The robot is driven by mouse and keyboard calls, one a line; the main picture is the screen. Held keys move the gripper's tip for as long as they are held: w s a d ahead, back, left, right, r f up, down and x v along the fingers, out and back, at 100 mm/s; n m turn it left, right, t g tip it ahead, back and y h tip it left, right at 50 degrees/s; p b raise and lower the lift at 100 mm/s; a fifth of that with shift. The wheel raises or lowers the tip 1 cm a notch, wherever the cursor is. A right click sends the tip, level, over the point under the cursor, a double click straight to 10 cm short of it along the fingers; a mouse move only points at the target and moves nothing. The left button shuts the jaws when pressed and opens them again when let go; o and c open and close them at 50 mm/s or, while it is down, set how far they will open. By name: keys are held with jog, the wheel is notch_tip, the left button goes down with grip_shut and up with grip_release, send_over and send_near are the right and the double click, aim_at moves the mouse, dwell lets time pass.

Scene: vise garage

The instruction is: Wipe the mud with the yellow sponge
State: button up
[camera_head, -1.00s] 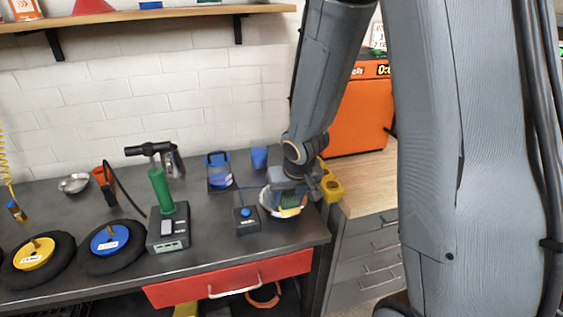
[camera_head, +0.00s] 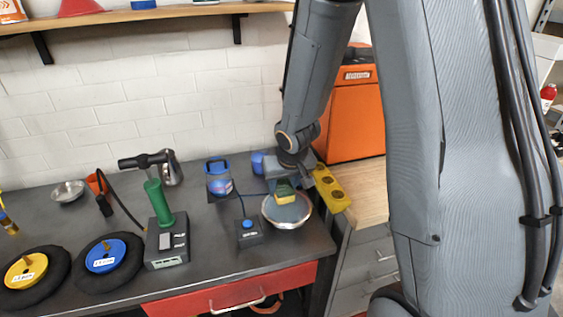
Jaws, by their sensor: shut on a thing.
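My gripper (camera_head: 286,186) is above the right end of the dark workbench, pointing down. It is shut on the yellow sponge (camera_head: 285,196), a small block that shows yellow and green below the fingers. The sponge is over the back part of a round, pale-rimmed dish (camera_head: 290,222). I cannot tell whether the sponge touches the dish. The dish's inside looks grey-brown, and I cannot make out a distinct patch of mud. The gripper and sponge hide the dish's back edge.
A black box with a blue button (camera_head: 248,233) stands left of the dish. A yellow block with holes (camera_head: 330,188) sits right. A green-handled tool (camera_head: 160,205) and black discs fill the left.

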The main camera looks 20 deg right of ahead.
jog(key=shift+p+v, duration=0.35)
jog(key=shift+v, duration=0.5)
notch_tip(320, 180, up, 6)
jog(key=p, duration=0.7)
jog(key=shift+w+f, duration=0.1)
